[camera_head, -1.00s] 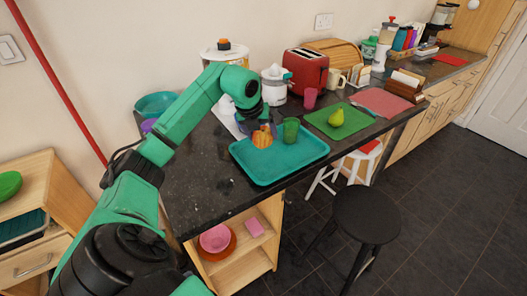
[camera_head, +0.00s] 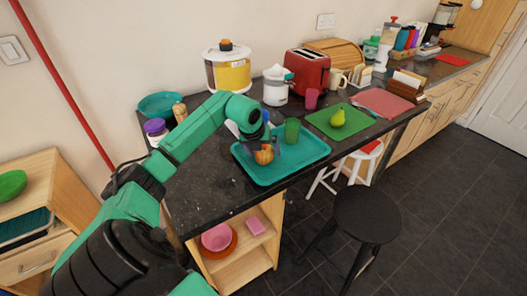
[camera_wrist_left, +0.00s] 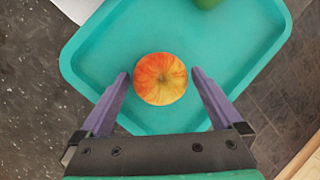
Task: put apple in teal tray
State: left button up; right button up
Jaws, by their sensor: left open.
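The red-yellow apple (camera_head: 264,155) is in the left part of the teal tray (camera_head: 282,177), near its front edge. My left gripper (camera_head: 265,146) is over the tray with its fingers around the apple. In the left wrist view the apple (camera_wrist_left: 160,79) lies between the two spread fingers (camera_wrist_left: 160,75), with gaps on both sides. The teal tray (camera_wrist_left: 95,50) shows beneath it. The apple appears to rest on the tray floor. My right gripper is not in view.
A green board (camera_head: 325,122) with a pear (camera_head: 337,118) lies to the right. A white juicer (camera_head: 275,88) and red toaster (camera_head: 307,74) stand behind. Dark counter (camera_head: 205,185) is bare at the left.

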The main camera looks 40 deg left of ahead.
pick_arm(q)
jog(key=b+v, duration=0.2)
jog(key=v, duration=0.9)
jog(key=shift+s+r, duration=0.15)
jog(key=shift+r, duration=0.2)
jog(key=shift+d, duration=0.1)
